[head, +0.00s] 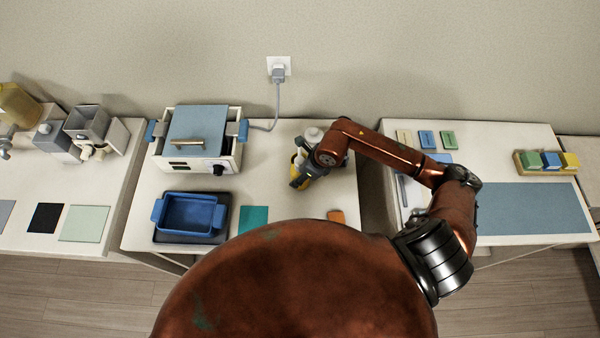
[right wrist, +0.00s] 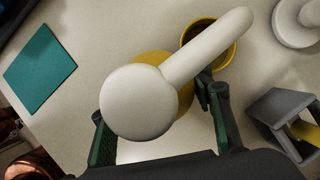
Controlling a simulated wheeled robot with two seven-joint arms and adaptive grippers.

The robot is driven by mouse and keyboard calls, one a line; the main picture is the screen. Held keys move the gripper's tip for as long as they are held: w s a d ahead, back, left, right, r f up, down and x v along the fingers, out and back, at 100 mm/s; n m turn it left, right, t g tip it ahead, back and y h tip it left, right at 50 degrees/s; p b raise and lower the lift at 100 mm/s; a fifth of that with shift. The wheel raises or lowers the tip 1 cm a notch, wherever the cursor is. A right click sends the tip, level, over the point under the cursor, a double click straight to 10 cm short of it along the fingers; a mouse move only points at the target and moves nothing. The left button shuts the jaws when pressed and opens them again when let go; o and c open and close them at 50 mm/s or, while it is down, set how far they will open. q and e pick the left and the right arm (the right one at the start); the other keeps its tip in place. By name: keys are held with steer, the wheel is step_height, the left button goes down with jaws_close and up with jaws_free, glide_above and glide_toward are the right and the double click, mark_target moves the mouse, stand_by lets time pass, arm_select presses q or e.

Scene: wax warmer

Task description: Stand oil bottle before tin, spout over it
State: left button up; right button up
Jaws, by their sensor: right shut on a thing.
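The oil bottle (right wrist: 138,103) has a white rounded cap, a long white spout and a yellow body. It stands between the two fingers of my right gripper (right wrist: 160,130), which is shut on it. In the right wrist view, the spout reaches up and right across the opening of the tin (right wrist: 232,55), a yellow cup with a dark inside. In the head view, my right gripper (head: 302,178) is low over the middle table, with a little yellow showing beside it. The arm hides much of the bottle and tin there. I cannot tell whether the bottle's base touches the table. My left gripper is out of view.
The wax warmer (head: 200,140) with a blue lid stands left of my gripper, a blue tub (head: 190,213) before it. A teal mat (right wrist: 40,68) and an orange block (head: 336,216) lie nearby. A white round object (right wrist: 297,22) and a grey stand (right wrist: 268,108) are near the tin.

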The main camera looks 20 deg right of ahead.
steer(key=o, duration=1.5)
steer(key=shift+f, duration=0.1)
steer(key=shift+c, duration=0.2)
steer(key=b+v, duration=0.1)
steer(key=v, duration=1.1)
